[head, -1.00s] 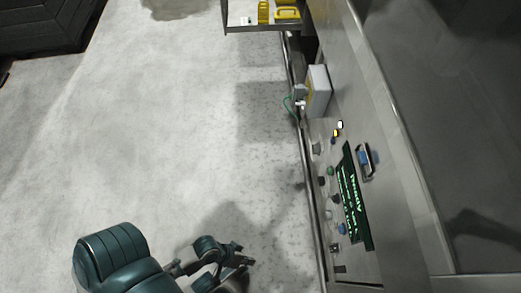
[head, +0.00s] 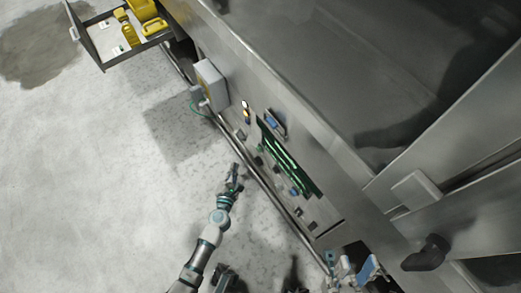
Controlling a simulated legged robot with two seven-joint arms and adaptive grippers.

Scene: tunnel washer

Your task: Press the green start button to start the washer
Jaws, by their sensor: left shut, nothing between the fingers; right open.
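The washer's control panel (head: 268,183) runs diagonally down the middle of the head view, with a dark screen (head: 290,160) showing green text. Small knobs and buttons sit along its lower left side, including a blue one (head: 294,191). I cannot surely make out the green start button among them. My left gripper (head: 235,174) is shut and empty. It appears just left of the panel's edge and rail, apart from the buttons, though its depth is hard to judge. My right gripper (head: 347,269) is partly visible at the bottom, open, below the panel's lower end.
A grey box (head: 211,86) with a green cable stands out from the panel's far end. A metal rail (head: 262,186) runs along the panel edge. An open tray (head: 96,45) with yellow containers is at the top left. A black handle (head: 428,254) sticks out at the lower right. The floor on the left is clear.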

